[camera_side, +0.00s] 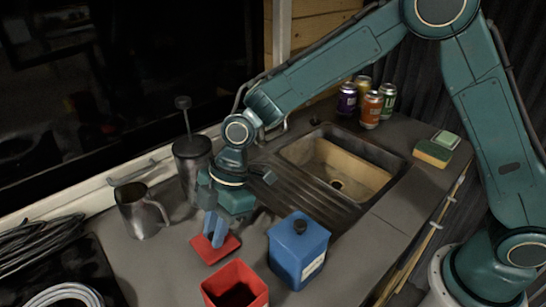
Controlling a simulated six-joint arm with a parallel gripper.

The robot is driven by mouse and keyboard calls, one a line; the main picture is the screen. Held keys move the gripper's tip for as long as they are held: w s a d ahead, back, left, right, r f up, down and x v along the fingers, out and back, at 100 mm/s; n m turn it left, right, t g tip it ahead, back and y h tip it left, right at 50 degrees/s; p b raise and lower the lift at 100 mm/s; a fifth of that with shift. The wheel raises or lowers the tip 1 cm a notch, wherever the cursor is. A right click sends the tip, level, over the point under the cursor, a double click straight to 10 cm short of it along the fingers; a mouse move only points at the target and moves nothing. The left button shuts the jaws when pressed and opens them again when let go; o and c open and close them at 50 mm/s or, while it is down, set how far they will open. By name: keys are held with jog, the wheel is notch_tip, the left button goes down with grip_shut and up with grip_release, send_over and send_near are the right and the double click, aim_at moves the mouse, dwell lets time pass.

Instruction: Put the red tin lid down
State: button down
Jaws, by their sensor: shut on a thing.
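The red tin lid (212,252) is a flat red square low over the grey counter, left of the middle. My gripper (214,238) points down with its blue fingers shut on the lid from above. I cannot tell whether the lid touches the counter. The open red tin (236,288) stands just in front of the lid, its dark inside showing. A blue tin (299,250) with its lid on and a pale label stands to the right of my gripper.
A metal jug (142,212) and a plunger pot (192,165) stand to the left and behind. A sink (338,165), several cans (371,108) and a sponge (432,153) lie to the right and back. Coiled cable (40,240) lies at far left. Counter right of the blue tin is clear.

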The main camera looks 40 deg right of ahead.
jog(key=shift+f, duration=0.15)
jog(key=c, duration=1.3)
grip_release()
jog(key=shift+c, duration=0.2)
jog(key=v, duration=1.2)
